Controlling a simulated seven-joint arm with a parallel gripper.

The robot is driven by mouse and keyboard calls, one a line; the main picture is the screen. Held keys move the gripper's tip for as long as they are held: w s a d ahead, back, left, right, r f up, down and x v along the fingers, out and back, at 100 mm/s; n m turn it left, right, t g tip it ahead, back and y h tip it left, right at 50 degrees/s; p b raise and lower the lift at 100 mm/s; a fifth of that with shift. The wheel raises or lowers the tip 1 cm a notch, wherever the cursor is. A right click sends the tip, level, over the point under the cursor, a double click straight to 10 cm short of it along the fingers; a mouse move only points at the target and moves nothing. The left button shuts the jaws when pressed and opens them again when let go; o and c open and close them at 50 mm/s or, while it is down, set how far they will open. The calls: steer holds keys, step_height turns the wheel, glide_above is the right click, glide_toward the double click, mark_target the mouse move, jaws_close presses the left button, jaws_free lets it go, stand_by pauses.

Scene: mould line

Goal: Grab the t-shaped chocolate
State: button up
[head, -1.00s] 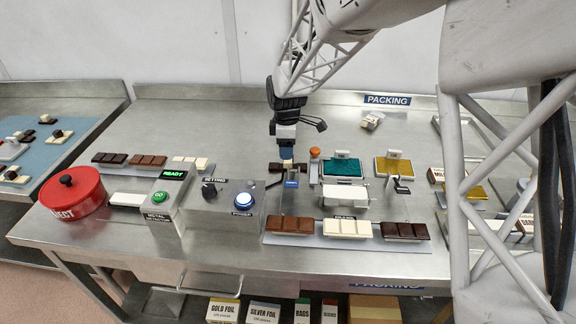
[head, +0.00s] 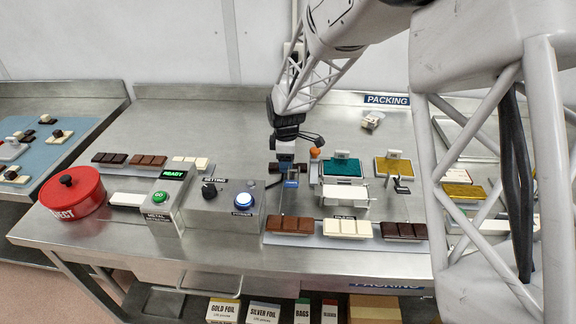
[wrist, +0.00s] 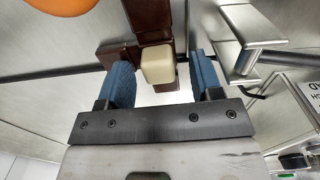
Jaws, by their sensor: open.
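The T-shaped chocolate shows in the wrist view as dark brown arms (wrist: 149,20) with a cream block (wrist: 158,65) where they meet. My gripper (wrist: 160,80) is open, with one blue finger on each side of the cream block. A small gap shows on both sides, and nothing is gripped. The fingertips hide part of the chocolate there.
An orange knob (head: 315,153) stands close to the right of my gripper, beside a teal tray (head: 343,168). A press box (head: 245,200) is at front left. Chocolate bars (head: 290,225) lie in front.

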stand_by(0.3)
jaws_close()
steer(key=shift+r, duration=0.2)
step_height(320, 180, up, 10)
steer(key=shift+f, duration=0.15)
stand_by(0.7)
stand_by(0.4)
